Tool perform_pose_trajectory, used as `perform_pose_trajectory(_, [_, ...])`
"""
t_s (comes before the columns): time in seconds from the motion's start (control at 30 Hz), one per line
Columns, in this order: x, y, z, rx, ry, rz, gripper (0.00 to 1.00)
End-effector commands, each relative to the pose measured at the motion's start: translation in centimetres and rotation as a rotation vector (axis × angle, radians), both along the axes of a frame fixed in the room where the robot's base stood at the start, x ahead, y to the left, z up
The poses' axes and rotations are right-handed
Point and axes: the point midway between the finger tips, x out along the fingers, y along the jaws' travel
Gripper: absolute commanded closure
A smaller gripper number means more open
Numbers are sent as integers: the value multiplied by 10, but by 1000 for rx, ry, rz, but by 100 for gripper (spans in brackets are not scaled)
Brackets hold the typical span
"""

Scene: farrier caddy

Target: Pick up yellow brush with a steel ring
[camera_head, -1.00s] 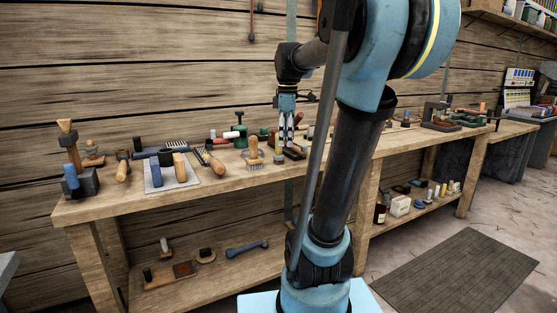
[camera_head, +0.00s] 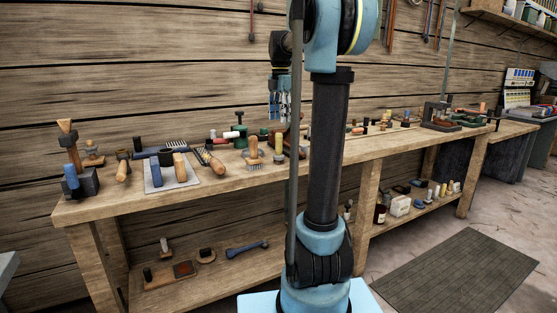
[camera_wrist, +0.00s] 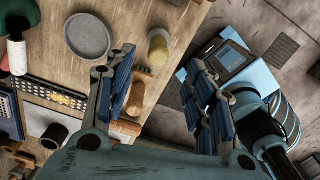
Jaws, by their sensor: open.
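The yellow brush (camera_head: 279,144) stands upright near the bench's front edge, with a grey band at its foot that looks like the steel ring. In the wrist view a yellow rounded top (camera_wrist: 158,50), likely this brush, shows beyond and between my fingertips. My gripper (camera_head: 279,117) hangs pointing down above the bench, over the brush and clear of it. In the wrist view my gripper (camera_wrist: 160,62) has its two fingers wide apart with nothing between them.
A wooden-handled brush (camera_head: 253,151) stands just left of the yellow brush; it also shows in the wrist view (camera_wrist: 134,98). A round grey dish (camera_wrist: 88,36) lies nearby. Green-and-black tools (camera_head: 240,132) stand behind. Floor lies open beyond the bench's front edge.

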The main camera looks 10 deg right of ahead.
Motion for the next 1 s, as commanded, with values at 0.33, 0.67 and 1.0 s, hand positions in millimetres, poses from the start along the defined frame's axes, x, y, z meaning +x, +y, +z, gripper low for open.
perform_pose_trajectory(0.33, [0,0,-60,0,0,-1,50])
perform_pose_trajectory(0.67, [0,1,-86,0,0,-1,50])
perform_pose_trajectory(1.0, [0,5,-126,0,0,-2,50])
